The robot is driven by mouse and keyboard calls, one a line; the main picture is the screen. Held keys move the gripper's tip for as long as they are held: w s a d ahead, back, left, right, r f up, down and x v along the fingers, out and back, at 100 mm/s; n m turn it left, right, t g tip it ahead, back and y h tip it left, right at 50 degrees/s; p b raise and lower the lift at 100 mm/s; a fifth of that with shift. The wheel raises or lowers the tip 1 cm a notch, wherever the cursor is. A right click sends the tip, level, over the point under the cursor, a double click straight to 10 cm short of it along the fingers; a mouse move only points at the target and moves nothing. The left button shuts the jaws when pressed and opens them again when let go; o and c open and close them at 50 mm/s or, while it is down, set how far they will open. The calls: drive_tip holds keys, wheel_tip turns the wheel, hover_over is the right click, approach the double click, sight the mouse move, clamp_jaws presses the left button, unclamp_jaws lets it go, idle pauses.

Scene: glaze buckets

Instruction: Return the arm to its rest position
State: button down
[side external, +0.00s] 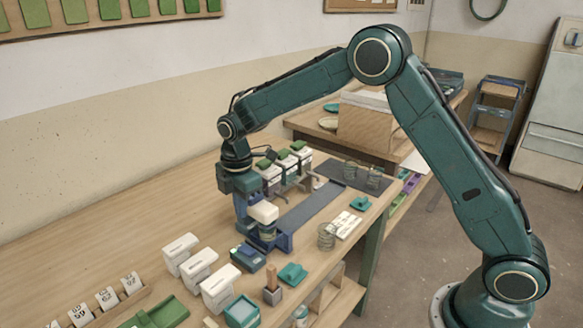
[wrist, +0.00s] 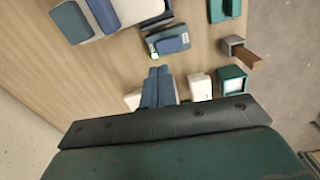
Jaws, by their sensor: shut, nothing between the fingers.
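My gripper (side external: 241,212) hangs from my teal wrist over the middle of the bench in the side external view. It is beside the left of a blue stand (side external: 284,243) that bears a white-topped container (side external: 264,212). In the wrist view the two blue fingers of my gripper (wrist: 158,72) are together, with nothing between them. The fingertips are above the bench top, near a small blue device (wrist: 171,42); the exact height is unclear. My arm is raised and reaches out to the left from its base.
White lidded buckets (side external: 198,270) stand in front of my gripper, with more green-topped ones (side external: 270,177) behind. A teal box (side external: 242,312), a grey cup with a wooden handle (side external: 272,290) and wire baskets (side external: 327,237) stand near the front edge. The bench's left side (side external: 100,235) is clear.

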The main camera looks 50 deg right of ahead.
drive_tip(key=s+d+r+m+t, duration=0.1)
drive_tip(key=s+d+r+m, duration=0.25)
drive_tip(key=s+r, duration=0.4)
drive_tip(key=s+d+r+m+t, duration=0.1)
drive_tip(key=s+d+r+m, duration=0.1)
drive_tip(key=s+r+m, duration=0.45)
drive_tip(key=s+d+r+m+t, duration=0.1)
drive_tip(key=s+m, duration=0.2)
drive_tip(key=s, duration=0.7)
drive_tip(key=s+d+r+m+t, duration=0.1)
drive_tip(key=s+m, duration=0.3)
drive_tip(key=s, duration=0.6)
drive_tip(key=shift+s+d+r+t, duration=0.15)
drive_tip(key=shift+d+r+t, duration=0.05)
drive_tip(key=shift+r+t, duration=0.5)
